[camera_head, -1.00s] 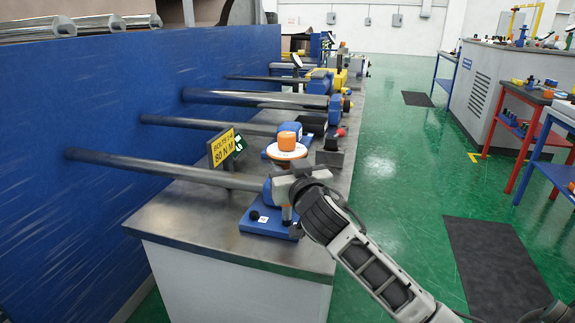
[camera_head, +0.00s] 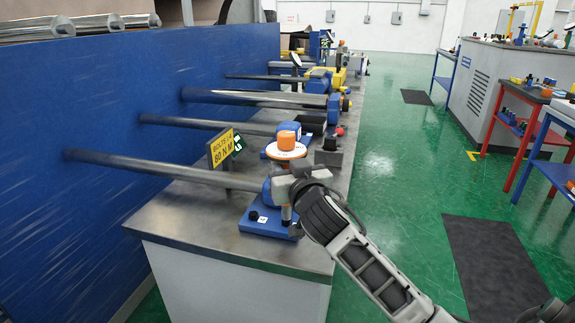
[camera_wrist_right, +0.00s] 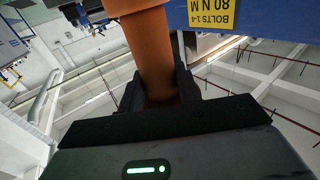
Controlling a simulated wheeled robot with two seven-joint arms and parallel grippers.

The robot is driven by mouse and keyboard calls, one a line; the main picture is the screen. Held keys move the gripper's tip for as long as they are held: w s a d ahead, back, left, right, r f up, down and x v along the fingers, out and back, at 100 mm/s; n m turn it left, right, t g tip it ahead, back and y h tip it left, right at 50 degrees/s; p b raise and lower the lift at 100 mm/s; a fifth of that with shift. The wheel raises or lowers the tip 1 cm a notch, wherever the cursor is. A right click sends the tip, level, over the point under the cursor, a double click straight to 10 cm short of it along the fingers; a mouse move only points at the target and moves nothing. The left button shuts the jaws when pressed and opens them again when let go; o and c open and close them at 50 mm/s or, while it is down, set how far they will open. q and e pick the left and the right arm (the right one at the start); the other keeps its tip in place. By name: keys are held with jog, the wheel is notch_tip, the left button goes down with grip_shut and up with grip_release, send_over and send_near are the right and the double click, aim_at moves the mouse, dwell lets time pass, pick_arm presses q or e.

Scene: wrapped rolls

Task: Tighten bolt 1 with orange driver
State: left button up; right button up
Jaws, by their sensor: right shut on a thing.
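In the head view an orange cap (camera_head: 287,140) on a pale disc shows just above the gripper. A short metal shaft (camera_head: 287,213) shows below the gripper, near the block. Bolt 1 cannot be made out; the gripper and block cover that area. My left gripper is not in view.
A yellow sign (camera_head: 221,148) stands left of the gripper; the wrist view reads "BOLTS 1-4 80 N M". A long grey bar (camera_head: 160,170) runs to the blue wall (camera_head: 90,110). More bars and tools line the bench behind.

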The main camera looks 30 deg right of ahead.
aim_at(289, 139)
pick_arm(q)
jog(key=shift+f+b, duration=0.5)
jog(key=shift+b, duration=0.05)
pick_arm(e)
jog(key=shift+f, duration=0.55)
dwell(0.5)
jog(key=shift+a+f, duration=0.1)
jog(key=shift+f, duration=0.25)
dwell(1.9)
notch_tip(289, 139, up, 2)
jog(key=shift+p, duration=0.95)
jog(key=shift+r+p, duration=0.6)
jog(key=shift+r, duration=0.2)
notch_tip(289, 139, up, 3)
jog(key=p, duration=0.3)
jog(key=shift+r, duration=0.45)
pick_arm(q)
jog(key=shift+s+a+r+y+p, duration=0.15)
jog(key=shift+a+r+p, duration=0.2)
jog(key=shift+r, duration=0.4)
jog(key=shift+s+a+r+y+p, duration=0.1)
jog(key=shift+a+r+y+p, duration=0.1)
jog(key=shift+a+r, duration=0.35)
pick_arm(e)
jog(key=shift+r, duration=0.4)
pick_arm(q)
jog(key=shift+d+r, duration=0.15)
